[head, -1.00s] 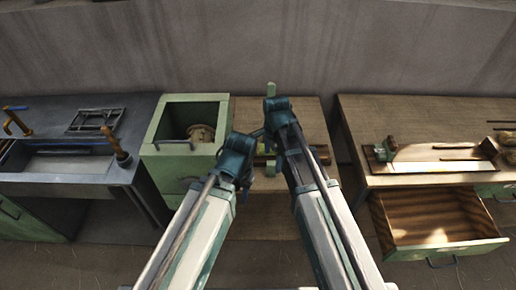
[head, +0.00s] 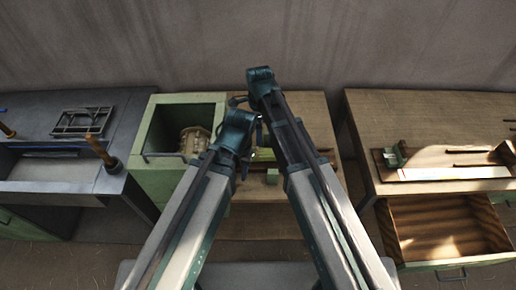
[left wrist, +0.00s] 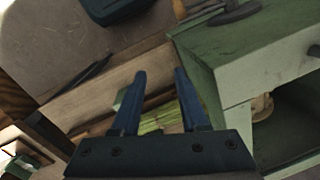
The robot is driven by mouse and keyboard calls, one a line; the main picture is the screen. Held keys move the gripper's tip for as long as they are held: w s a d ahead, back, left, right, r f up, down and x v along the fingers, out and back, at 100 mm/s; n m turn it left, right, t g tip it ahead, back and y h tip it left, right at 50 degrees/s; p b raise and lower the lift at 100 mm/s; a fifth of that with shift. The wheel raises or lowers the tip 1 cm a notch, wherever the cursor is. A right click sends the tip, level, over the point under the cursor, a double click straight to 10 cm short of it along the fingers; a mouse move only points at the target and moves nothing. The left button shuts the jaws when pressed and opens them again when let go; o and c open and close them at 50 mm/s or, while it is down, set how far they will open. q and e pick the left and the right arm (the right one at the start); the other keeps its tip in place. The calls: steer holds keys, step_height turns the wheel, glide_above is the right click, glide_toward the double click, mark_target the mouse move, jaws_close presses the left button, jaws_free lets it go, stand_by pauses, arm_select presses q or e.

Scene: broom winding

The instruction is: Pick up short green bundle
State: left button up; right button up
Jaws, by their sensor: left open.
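The short green bundle (left wrist: 163,118), yellow-green and streaked, lies on the wooden bench top. In the left wrist view it shows between and beyond the fingers of my left gripper (left wrist: 158,74), which is open with nothing between its fingers. In the head view the bundle (head: 263,155) shows only partly, behind my two arms. My left gripper (head: 246,160) is beside it at the left, largely hidden by its own wrist. My right arm reaches over the same bench, and its fingers cannot be made out.
A small pale green block (head: 272,176) sits near the bundle at the bench front. A green open box (head: 157,178) holding a round woven thing stands left of the bench (head: 312,112). An open drawer (head: 437,236) juts out at the right.

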mark_target(258, 151)
step_height(258, 151, down, 9)
steer(key=b, duration=0.8)
steer(key=shift+s+r+b, duration=0.1)
steer(key=shift+r+b, duration=0.05)
steer(key=shift+b, duration=0.25)
steer(key=f+b, duration=0.5)
steer(key=shift+s+a+f, duration=0.1)
steer(key=shift+s+a, duration=0.05)
steer(key=shift+s, duration=0.05)
jaws_close()
